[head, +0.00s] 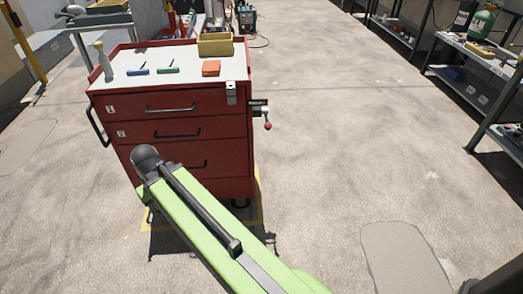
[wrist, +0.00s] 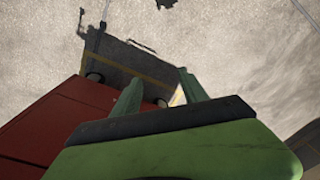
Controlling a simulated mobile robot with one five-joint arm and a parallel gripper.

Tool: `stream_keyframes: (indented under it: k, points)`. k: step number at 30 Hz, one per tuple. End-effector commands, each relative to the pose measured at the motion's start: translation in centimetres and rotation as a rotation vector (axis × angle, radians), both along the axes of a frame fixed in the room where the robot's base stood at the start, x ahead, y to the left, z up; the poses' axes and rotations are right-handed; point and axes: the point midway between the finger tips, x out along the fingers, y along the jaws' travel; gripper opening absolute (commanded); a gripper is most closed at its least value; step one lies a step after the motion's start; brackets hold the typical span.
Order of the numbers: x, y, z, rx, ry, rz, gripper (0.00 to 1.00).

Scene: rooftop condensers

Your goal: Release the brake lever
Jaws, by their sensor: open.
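A red tool cart (head: 180,130) stands on the floor left of centre in the head view. A short lever with a red ball knob (head: 267,125) sticks out from its right side, below a small dark plate whose marking is too small to read. I take this for the brake lever. My gripper (wrist: 160,78) shows in the wrist view with its two green fingers apart and nothing between them. The cart's red side (wrist: 50,125) is left of the fingers there. The lever is not clearly visible in the wrist view. The gripper is hidden in the head view.
The cart top holds a yellow bin (head: 215,44), an orange block (head: 211,68), a pale bottle (head: 103,60) and small tools. A silver latch (head: 231,93) sits at its front corner. Shelving (head: 480,80) lines the right. The floor (head: 340,130) between is clear.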

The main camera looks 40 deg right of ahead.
Motion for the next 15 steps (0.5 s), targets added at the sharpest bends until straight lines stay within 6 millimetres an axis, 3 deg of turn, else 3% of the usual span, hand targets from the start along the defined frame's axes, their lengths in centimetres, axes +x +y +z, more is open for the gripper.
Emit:
stream_keyframes:
  k: [1, 6, 9, 15]
  points:
    - [0.2, -0.3, -3.7, 0.007, -0.002, -0.004, 0.51]
    - [0.7, -1.2, -8.6, 0.062, -0.006, -0.026, 0.51]
    - [1.1, -3.3, -11.2, 0.138, -0.010, -0.055, 0.51]
    - [1.6, -9.8, -10.1, 0.368, -0.063, -0.124, 0.51]
